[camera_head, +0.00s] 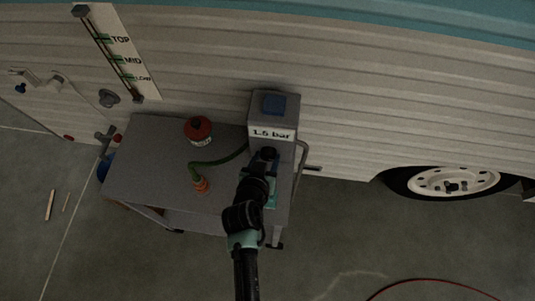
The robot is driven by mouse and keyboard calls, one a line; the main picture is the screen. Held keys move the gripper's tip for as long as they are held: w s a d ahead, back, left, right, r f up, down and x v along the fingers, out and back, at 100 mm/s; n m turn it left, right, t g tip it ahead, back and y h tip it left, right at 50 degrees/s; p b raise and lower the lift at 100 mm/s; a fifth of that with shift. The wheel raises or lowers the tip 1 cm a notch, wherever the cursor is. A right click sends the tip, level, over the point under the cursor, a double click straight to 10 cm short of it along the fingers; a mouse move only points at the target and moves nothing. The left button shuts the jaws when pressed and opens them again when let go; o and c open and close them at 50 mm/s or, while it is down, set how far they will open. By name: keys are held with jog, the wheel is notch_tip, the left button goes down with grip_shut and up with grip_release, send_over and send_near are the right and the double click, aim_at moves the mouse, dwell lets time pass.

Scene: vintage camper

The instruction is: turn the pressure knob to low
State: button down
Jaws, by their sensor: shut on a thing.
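A grey pressure box (270,95) stands at the right back of a grey cart, against the camper wall. It has a blue square part (274,104) on top and a white label (271,134) reading "1.5 bar". My arm reaches up from the bottom of the picture. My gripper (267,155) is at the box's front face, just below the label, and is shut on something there. My gripper and wrist hide the pressure knob and its marks, so I cannot see its setting.
The grey cart (150,165) carries a red canister (198,129) and a green hose (220,161) with an orange fitting (201,185), left of my arm. A lever gauge (117,52) is on the camper wall, upper left. A wheel (452,182) is at right. The floor at lower left is mostly clear.

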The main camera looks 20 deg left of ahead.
jog(key=h+b, duration=0.1)
jog(key=n+h+b, duration=0.1)
jog(key=b, duration=0.1)
jog(key=n+t+b, duration=0.1)
jog(key=shift+a+f+h+b, duration=0.3)
jog(key=shift+h+b, duration=0.05)
jog(key=shift+h, duration=0.05)
jog(key=n+t+h+b, duration=0.1)
jog(key=b, duration=0.2)
jog(key=n+t+h+b, duration=0.1)
jog(key=n+h+b, duration=0.1)
jog(key=b, duration=0.1)
jog(key=shift+s+a+f+n, duration=0.1)
jog(key=shift+a+f+n, duration=0.1)
jog(key=shift+f+n, duration=0.1)
jog(key=n+t+h+b, duration=0.1)
jog(key=n+b, duration=0.1)
jog(key=n+t+b, duration=0.1)
jog(key=b, duration=0.2)
jog(key=shift+f+n+t+h, duration=0.3)
jog(key=shift+n+h, duration=0.1)
jog(key=shift+n+t+h+b, duration=0.4)
jog(key=shift+n+t+b, duration=0.8)
jog(key=shift+n+b, duration=0.6)
jog(key=shift+c, duration=1.6)
grip_release()
jog(key=shift+s, duration=0.1)
jog(key=shift+r, duration=0.1)
